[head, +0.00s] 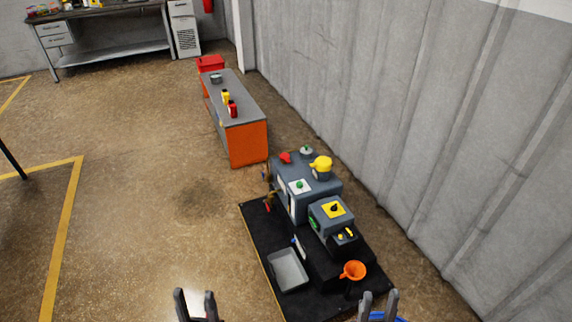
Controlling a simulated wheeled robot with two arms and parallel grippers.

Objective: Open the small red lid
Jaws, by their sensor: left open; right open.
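The grey machine (292,204) stands on a black mat beside the wall. A small red part (286,157), which looks like the red lid, sits on its top at the far left corner; it is too small to tell whether it is shut. My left gripper (195,302) is open and empty at the bottom edge of the head view, left of the mat. My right gripper (378,303) is open and empty at the bottom edge, near the mat's front right corner. Both are well short of the red part.
A yellow cap (321,163) and a grey knob (306,150) are close to the red part. An orange funnel (353,270) and grey tray (288,270) are in front. An orange cabinet (248,144) stands behind. The floor on the left is clear.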

